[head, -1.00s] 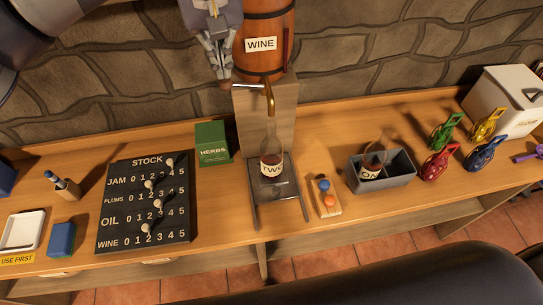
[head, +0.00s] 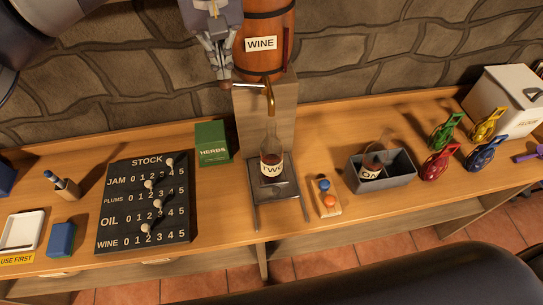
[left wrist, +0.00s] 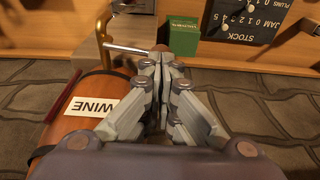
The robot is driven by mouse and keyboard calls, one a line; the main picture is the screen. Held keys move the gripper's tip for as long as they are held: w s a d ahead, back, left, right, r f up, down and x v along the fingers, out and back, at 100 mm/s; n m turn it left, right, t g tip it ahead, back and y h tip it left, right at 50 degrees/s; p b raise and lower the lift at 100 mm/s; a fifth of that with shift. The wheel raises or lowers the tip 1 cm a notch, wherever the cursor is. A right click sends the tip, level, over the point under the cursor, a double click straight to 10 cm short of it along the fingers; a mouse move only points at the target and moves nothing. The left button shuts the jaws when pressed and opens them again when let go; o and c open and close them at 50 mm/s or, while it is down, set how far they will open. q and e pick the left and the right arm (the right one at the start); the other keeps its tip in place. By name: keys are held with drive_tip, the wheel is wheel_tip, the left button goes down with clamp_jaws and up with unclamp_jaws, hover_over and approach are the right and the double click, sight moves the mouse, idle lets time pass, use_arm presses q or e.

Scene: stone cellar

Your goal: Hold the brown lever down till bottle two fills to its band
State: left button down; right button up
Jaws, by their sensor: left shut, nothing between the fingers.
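Bottle two (head: 270,150) stands upright on the grey stand under the brass spout (head: 270,95), its label facing me. Dark wine shows low in the bottle around the label; I cannot make out the band or a stream clearly. The lever's metal rod (left wrist: 125,49) runs sideways from the spout to a brown knob (left wrist: 160,48). My left gripper (head: 225,77) is shut with nothing between its fingers. Its fingertips are at the knob, above it in the head view, and partly hide it. They also show in the left wrist view (left wrist: 160,62). My right gripper is not in view.
The wine barrel (head: 264,60) is right of my left gripper. A green herbs box (head: 212,143) and stock board (head: 145,200) stand left of the stand. A block with blue and orange knobs (head: 326,205) and a grey bin (head: 395,178) holding another bottle stand right.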

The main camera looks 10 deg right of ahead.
use_arm(q)
drive_tip(key=shift+f+b, duration=0.7)
drive_tip(key=shift+f, duration=0.4)
drive_tip(key=shift+f+b, duration=0.75)
drive_tip(key=shift+f, duration=0.25)
idle(1.6)
idle(1.5)
drive_tip(key=shift+r+p, duration=0.35)
drive_tip(key=shift+r, duration=0.15)
idle(2.3)
